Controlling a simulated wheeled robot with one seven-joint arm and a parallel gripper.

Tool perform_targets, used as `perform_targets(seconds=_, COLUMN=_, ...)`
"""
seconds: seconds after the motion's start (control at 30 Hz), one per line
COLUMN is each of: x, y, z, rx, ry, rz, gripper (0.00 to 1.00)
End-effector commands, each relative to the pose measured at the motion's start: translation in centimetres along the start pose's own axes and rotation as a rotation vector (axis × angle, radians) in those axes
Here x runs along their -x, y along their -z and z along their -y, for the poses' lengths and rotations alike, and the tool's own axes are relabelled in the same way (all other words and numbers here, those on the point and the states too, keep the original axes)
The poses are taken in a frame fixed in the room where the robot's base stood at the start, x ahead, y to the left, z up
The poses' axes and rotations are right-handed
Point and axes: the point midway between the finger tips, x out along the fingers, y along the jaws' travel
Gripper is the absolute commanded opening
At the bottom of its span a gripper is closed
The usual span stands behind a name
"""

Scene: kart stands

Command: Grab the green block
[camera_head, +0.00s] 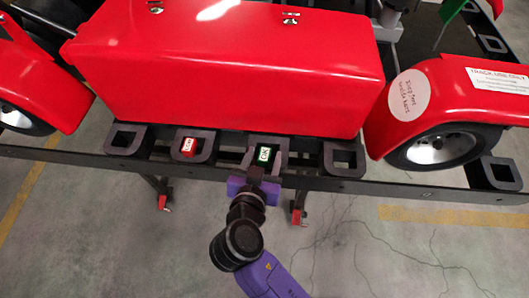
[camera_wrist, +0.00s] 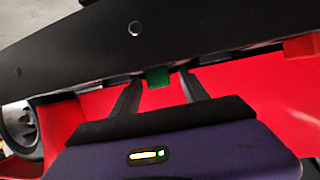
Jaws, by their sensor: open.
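The green block (camera_head: 264,155) has a white label and sits in a dark square holder (camera_head: 283,160) on the stand's rail, below the red kart body. My gripper (camera_head: 262,173) is at the near side of that holder, just below the block in the head view. In the wrist view, my gripper (camera_wrist: 160,86) is open, with one dark finger on each side of the green block (camera_wrist: 157,77). The block shows between the fingertips. Part of it is hidden behind the black rail, and I cannot tell whether the fingers reach around it.
A red block (camera_head: 188,146) with a white label sits in a holder to the left. Empty holders (camera_head: 343,158) stand at either side. The black rail (camera_head: 400,188) runs across the front, also large in the wrist view (camera_wrist: 100,45). Red kart bodywork (camera_head: 230,70) rises behind.

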Motion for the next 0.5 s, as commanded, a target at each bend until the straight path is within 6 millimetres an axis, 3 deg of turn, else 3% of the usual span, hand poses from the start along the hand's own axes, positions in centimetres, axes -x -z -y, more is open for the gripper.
perform_targets(seconds=0.33, x=-0.80, y=-0.09, z=-0.03, rx=0.000, ry=0.000, rz=0.001, gripper=0.51)
perform_targets(seconds=0.5, x=-0.78, y=-0.09, z=-0.03, rx=0.000, ry=0.000, rz=0.001, gripper=0.17)
